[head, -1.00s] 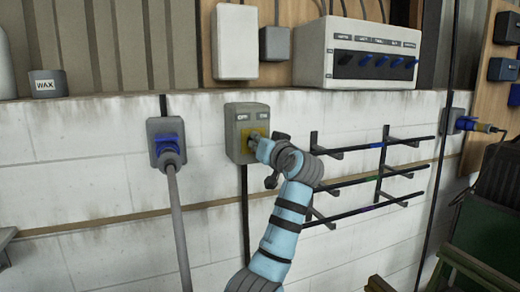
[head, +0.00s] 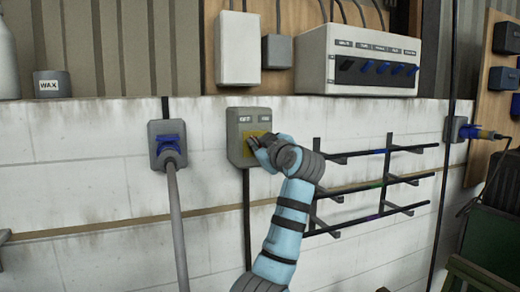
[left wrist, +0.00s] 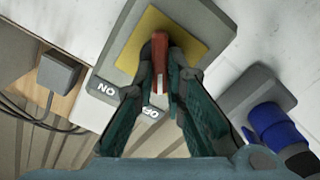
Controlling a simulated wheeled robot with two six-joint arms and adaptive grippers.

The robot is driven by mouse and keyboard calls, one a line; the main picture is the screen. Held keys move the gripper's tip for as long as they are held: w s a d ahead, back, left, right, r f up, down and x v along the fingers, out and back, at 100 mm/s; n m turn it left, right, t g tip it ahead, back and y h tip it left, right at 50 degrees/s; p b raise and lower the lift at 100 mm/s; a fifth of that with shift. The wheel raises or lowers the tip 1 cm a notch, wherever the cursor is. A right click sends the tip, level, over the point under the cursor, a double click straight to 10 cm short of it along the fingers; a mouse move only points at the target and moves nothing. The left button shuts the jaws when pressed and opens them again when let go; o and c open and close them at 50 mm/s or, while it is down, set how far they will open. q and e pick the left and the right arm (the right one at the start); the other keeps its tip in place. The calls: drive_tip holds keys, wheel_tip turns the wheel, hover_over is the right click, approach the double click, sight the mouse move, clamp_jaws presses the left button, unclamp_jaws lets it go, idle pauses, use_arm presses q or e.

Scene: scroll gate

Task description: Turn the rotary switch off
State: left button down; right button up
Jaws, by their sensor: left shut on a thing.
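The rotary switch is a grey box (head: 236,157) on the white wall, with a yellow plate and two small labels above it. My left gripper (head: 258,141) is at the plate and hides the handle in the head view. In the left wrist view, the red handle (left wrist: 160,62) stands between the fingers in front of the yellow plate (left wrist: 193,32), and the fingers are shut on it. The handle's near end points roughly at the OFF label (left wrist: 152,114); the ON label (left wrist: 107,88) lies to its left. My right gripper does not show.
A grey socket with a blue plug (head: 168,146) and thick cable is left of the switch. A black rack (head: 380,177) is on the wall to the right. A control box (head: 357,62) stands on the ledge above. A black cable hangs below the switch.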

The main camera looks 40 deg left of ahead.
use_arm(q)
drive_tip(key=shift+s+r+n, duration=0.1)
drive_tip(key=shift+r+n, duration=0.1)
drive_tip(key=shift+n, duration=0.4)
drive_tip(key=c, duration=1.8)
unclamp_jaws()
drive_tip(key=shift+o, duration=0.7)
drive_tip(key=shift+a+f, duration=0.1)
drive_tip(key=shift+f, duration=0.1)
drive_tip(key=v, duration=1.2)
